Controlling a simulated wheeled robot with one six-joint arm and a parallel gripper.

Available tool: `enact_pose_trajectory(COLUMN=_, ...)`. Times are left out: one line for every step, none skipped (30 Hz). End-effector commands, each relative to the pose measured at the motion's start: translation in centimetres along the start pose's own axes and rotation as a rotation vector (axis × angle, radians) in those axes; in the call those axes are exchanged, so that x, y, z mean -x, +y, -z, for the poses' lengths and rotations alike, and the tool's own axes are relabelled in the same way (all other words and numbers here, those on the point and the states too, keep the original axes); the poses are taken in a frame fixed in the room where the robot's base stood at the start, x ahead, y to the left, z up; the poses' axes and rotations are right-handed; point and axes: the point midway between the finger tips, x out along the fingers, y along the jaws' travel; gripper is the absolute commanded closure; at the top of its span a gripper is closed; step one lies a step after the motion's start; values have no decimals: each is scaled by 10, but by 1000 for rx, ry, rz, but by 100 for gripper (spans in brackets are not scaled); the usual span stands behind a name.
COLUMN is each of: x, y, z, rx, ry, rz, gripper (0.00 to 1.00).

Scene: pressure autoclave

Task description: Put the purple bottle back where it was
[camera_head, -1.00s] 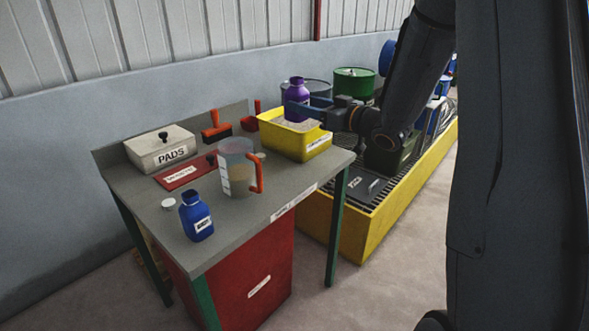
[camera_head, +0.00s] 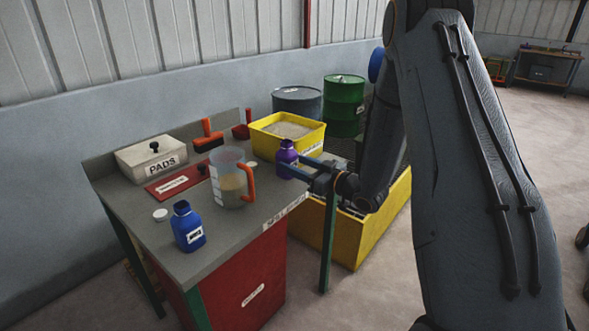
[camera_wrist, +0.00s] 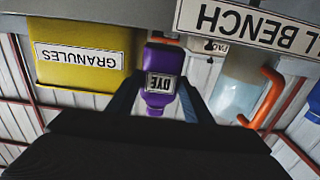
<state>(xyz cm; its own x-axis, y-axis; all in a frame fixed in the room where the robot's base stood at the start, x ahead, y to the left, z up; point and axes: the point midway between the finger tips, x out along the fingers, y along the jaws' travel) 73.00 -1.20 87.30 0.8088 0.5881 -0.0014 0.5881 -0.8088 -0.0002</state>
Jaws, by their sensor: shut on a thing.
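The purple bottle (camera_head: 287,157) is upright in my gripper (camera_head: 296,168) at the right edge of the grey bench (camera_head: 232,228), in front of the yellow granules bin. The blue fingers are shut on it. I cannot tell whether its base touches the bench top. In the wrist view the purple bottle (camera_wrist: 158,88) shows upside down with a DYE label, between the fingers (camera_wrist: 160,104).
A clear jug (camera_head: 228,180) with an orange handle stands left of the bottle. The yellow bin (camera_head: 262,143) is behind it. A blue bottle (camera_head: 187,228), a white cap (camera_head: 160,214), a red board (camera_head: 178,182) and a PADS box (camera_head: 150,160) are further left.

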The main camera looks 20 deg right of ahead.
Motion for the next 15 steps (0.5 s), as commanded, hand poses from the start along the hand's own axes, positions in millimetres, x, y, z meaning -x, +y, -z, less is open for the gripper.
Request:
enact_pose_trajectory(x=0, y=0, z=-7, rx=-3, ry=-1, rz=0, gripper=85)
enact_pose_trajectory(x=0, y=0, z=-10, rx=-2, ry=-1, rz=0, gripper=85)
enact_pose_trajectory(x=0, y=0, z=-13, rx=-1, ry=0, rz=0, gripper=85)
enact_pose_trajectory(x=0, y=0, z=-15, rx=0, ry=1, rz=0, gripper=85)
enact_pose_trajectory(x=0, y=0, z=-16, rx=1, ry=1, rz=0, gripper=85)
enact_pose_trajectory(x=0, y=0, z=-17, rx=1, ry=2, rz=0, gripper=85)
enact_pose_trajectory(x=0, y=0, z=-17, rx=1, ry=2, rz=0, gripper=85)
enact_pose_trajectory(x=0, y=0, z=-17, rx=1, ry=2, rz=-1, gripper=85)
enact_pose_trajectory(x=0, y=0, z=-17, rx=1, ry=2, rz=-1, gripper=85)
enact_pose_trajectory(x=0, y=0, z=-17, rx=1, ry=2, rz=-1, gripper=85)
enact_pose_trajectory(x=0, y=0, z=-17, rx=1, ry=2, rz=-1, gripper=85)
enact_pose_trajectory(x=0, y=0, z=-17, rx=1, ry=2, rz=-1, gripper=85)
enact_pose_trajectory(x=0, y=0, z=-17, rx=1, ry=2, rz=-1, gripper=85)
enact_pose_trajectory(x=0, y=0, z=-18, rx=1, ry=2, rz=-1, gripper=85)
enact_pose_trajectory(x=0, y=0, z=-19, rx=1, ry=1, rz=-1, gripper=85)
